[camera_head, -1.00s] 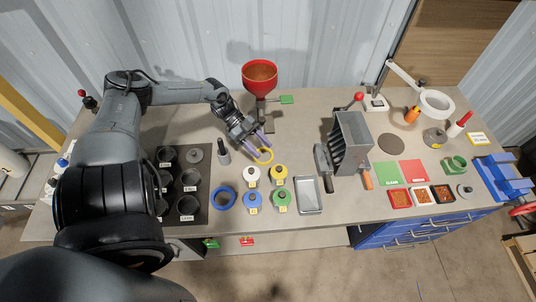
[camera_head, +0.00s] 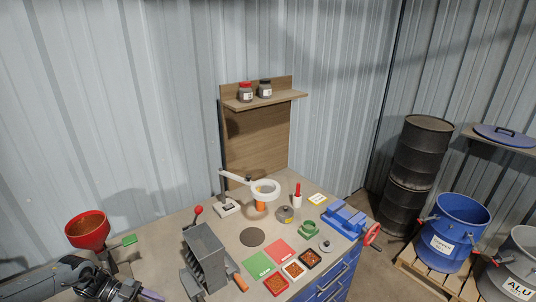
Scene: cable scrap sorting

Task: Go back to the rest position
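My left gripper (camera_head: 148,295) is at the bottom left edge of the head view, beside the red funnel (camera_head: 88,230) on its stand. Its dark wrist and a purple finger show, but the fingertips are partly cut off by the frame. I cannot tell whether it is open or shut, or whether it holds anything. My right gripper is not in view.
The grey granulator (camera_head: 205,258) with a red-knobbed lever stands right of the funnel. A magnifier lamp (camera_head: 265,190), green mat (camera_head: 258,265), red mat (camera_head: 279,251), small trays (camera_head: 294,269) and blue vise (camera_head: 345,219) are further right. Drums and blue bin (camera_head: 455,225) stand beyond the table.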

